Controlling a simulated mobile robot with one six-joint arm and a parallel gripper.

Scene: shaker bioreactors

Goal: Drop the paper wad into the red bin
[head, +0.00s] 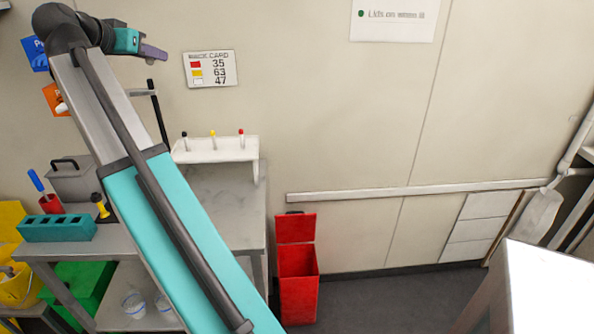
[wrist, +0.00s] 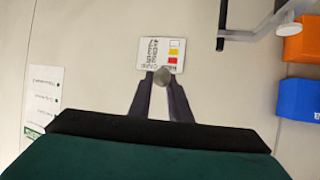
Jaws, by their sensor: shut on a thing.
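The red bin (head: 299,299) stands on the floor against the wall in the head view, with its red lid (head: 296,228) raised at the back and its top open. My gripper (head: 154,54) is high at the upper left of the head view, well above and to the left of the bin. In the wrist view my gripper (wrist: 162,80) is shut on a small grey, roundish thing, the paper wad (wrist: 162,76), held between the fingertips. The wad is not clearly visible in the head view. The bin is not in the wrist view.
A grey bench (head: 224,200) with a white rack (head: 216,150) stands left of the bin. A white wall rail (head: 420,192) runs above and right of it. A white-topped table (head: 550,285) is at the lower right. The dark floor (head: 385,302) right of the bin is clear.

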